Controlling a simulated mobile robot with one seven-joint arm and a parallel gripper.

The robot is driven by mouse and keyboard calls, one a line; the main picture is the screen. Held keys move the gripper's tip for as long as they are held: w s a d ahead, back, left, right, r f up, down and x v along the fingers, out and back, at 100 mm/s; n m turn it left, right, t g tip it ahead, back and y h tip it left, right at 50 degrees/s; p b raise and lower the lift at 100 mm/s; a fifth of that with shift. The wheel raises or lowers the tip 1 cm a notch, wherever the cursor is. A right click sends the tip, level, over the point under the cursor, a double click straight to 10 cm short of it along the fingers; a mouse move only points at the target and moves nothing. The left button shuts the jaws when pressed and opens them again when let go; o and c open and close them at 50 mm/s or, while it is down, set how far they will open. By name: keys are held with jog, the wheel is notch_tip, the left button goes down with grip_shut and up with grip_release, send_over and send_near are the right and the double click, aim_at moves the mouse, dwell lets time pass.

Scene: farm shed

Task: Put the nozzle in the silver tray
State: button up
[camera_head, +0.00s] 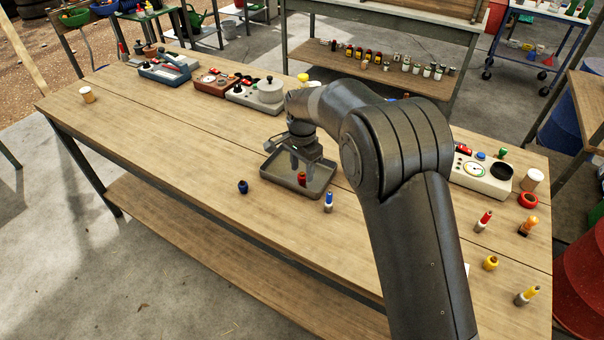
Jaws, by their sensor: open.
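The silver tray (268,172), shallow and grey with a raised rim, sits near the middle of the wooden bench. A small red piece (301,178), likely the nozzle, stands inside the tray. My gripper (303,163) points down over the tray, its fingers open just above and around the top of the red piece. I cannot tell if the fingers touch it. My arm hides part of the bench behind and right of the tray.
A blue piece (243,187) and a blue-and-silver piece (328,203) stand in front of the tray. Several coloured pieces, including a yellow one (491,262), stand at right near a beige device (482,176). Other devices line the back. The bench's left front is mostly clear.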

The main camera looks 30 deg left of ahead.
aim_at(302, 173)
notch_tip(302, 173, up, 10)
jog(key=shift+f, duration=0.25)
jog(key=s+d+r+t, duration=0.1)
jog(key=d+r, duration=0.4)
jog(key=d, duration=0.5)
jog(key=s+d+r+n+y, duration=0.1)
jog(key=d+r, duration=0.3)
jog(key=d, duration=0.5)
jog(key=d+r+t, duration=0.1)
jog(key=d+r, duration=0.4)
jog(key=d, duration=0.5)
jog(key=s+d+f+n+t+h, duration=0.1)
jog(key=s+d+f+n+t, duration=0.1)
jog(key=s+d, duration=1.7)
jog(key=shift+s+d+f+t, duration=0.25)
jog(key=shift+d+f+t, duration=0.25)
jog(key=shift+f+t, duration=0.25)
